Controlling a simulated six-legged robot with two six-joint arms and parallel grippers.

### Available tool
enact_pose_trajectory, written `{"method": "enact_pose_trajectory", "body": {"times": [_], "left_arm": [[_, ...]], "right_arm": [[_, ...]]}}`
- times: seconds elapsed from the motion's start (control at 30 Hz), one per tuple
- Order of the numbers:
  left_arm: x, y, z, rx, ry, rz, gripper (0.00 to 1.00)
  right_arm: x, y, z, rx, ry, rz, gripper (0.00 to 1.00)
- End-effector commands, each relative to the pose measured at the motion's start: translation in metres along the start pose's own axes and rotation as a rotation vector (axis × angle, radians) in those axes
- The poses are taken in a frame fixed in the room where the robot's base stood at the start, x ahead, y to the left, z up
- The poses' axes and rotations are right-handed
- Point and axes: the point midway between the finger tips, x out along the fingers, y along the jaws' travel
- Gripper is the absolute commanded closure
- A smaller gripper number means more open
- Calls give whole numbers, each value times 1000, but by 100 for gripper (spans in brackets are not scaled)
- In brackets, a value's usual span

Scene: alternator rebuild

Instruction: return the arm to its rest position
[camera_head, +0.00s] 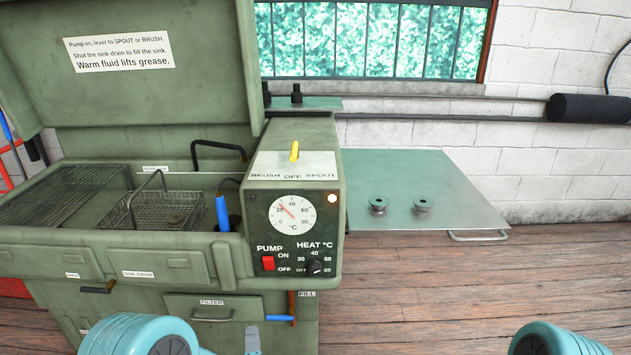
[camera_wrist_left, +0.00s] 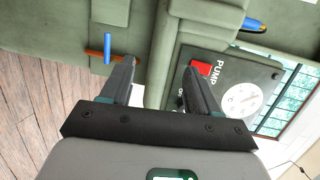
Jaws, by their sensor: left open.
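My left arm (camera_head: 140,336) comes in at the bottom left of the head view, its teal joint in front of the green parts washer (camera_head: 190,260).
The washer's control box (camera_head: 292,245) has a dial (camera_head: 293,215) and a yellow lever (camera_head: 294,151). A wire basket (camera_head: 160,210) sits in the sink under the raised lid (camera_head: 130,100). A green side table (camera_head: 440,180) holds two small spools (camera_head: 378,205). Floor (camera_head: 460,285) is open at right.

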Motion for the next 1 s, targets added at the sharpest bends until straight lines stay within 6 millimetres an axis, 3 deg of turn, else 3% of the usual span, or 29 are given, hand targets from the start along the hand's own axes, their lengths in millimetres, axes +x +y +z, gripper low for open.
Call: {"method": "enact_pose_trajectory", "body": {"times": [0.03,0.1,0.17,0.2,0.3,0.4,0.6,0.73,0.77,0.8,1.0], "left_arm": [[5,35,31,-46,-26,113,39],[-1,86,56,-214,-32,300,39],[-18,130,69,-411,-51,484,39],[-34,155,72,-553,-76,608,39],[-79,199,68,-860,-176,884,39],[-121,221,56,-1070,-302,1097,39],[-182,236,42,-1313,-606,1361,39],[-204,239,41,-1445,-844,1415,39],[-204,232,41,-1478,-875,1402,39],[-207,210,42,-1472,-866,1403,39],[-215,157,43,-1471,-862,1401,39]], "right_arm": [[0,0,0,0,0,0,100],[0,0,0,0,0,0,100],[0,0,0,0,0,0,100],[0,0,0,0,0,0,100],[0,0,0,0,0,0,100],[0,0,0,0,0,0,100],[0,0,0,0,0,0,100],[0,0,0,0,0,0,100],[-6,-2,0,0,-1,0,100],[-27,-10,1,0,-1,0,100],[-78,-28,1,0,1,0,100]]}}
